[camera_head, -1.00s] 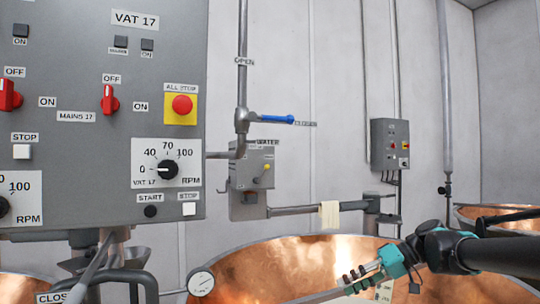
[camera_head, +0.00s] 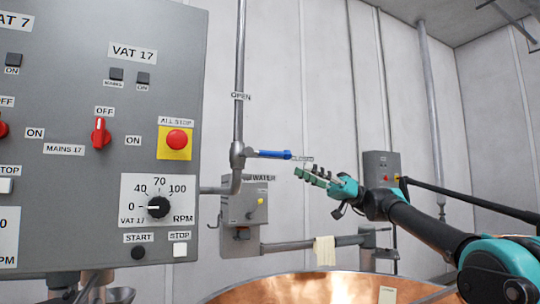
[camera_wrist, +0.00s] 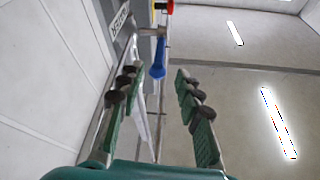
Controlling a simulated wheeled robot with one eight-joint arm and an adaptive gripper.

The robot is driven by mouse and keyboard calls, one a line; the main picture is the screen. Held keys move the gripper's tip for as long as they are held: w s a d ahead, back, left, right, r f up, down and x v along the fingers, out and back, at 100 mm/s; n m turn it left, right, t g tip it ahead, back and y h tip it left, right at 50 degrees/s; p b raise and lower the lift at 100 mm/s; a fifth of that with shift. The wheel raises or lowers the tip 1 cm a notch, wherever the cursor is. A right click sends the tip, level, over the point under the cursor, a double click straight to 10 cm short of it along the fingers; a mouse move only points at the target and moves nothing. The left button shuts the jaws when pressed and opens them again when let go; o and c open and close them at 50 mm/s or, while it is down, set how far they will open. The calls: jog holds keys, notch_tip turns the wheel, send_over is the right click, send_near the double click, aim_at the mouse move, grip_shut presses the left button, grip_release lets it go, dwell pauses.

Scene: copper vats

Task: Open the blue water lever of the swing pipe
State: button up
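The blue water lever (camera_head: 272,154) sticks out horizontally to the right from a valve on the grey vertical pipe (camera_head: 240,80), pointing at the CLOSED label (camera_head: 301,159). The OPEN label (camera_head: 241,97) is above, on the pipe. My gripper (camera_head: 301,173) is just right of and slightly below the lever's free end, apart from it. In the wrist view the blue lever (camera_wrist: 158,62) lies ahead, lined up with the gap between the fingers. My gripper (camera_wrist: 153,78) is open, with nothing between its green, dark-padded fingers.
The grey VAT 17 control panel (camera_head: 100,210) with knobs and a red stop button (camera_head: 177,140) stands at left. A grey WATER box (camera_head: 243,203) and a horizontal pipe with a cloth (camera_head: 324,251) are below the lever. A copper vat (camera_head: 310,290) lies at the bottom.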

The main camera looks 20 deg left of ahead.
aim_at(270, 154)
jog(key=x, duration=1.2)
jog(key=shift+s+a, duration=0.15)
grip_shut()
